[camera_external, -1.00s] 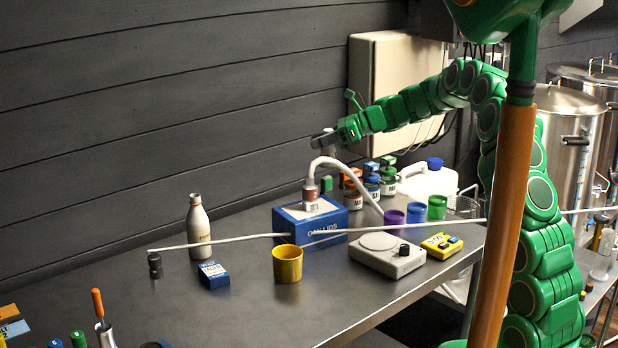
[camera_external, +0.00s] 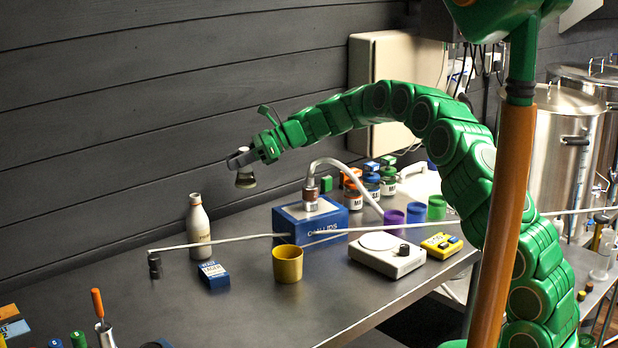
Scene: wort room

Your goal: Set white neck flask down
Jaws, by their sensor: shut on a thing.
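My gripper (camera_external: 243,162) is at the end of the green arm, above the back part of the steel table (camera_external: 130,262). It is shut on a small flask (camera_external: 246,180), the white neck flask, which hangs below the jaws, roughly upright. The flask is in the air, between the white bottle (camera_external: 199,230) on the left and the blue box (camera_external: 292,226) on the right, apart from both.
A thin pale rod (camera_external: 220,242) with a dark end crosses low over the table. A grey hose (camera_external: 350,168) rises from the blue box. A yellow cup (camera_external: 287,264), a small blue carton (camera_external: 213,275) and a white scale (camera_external: 387,256) stand nearer.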

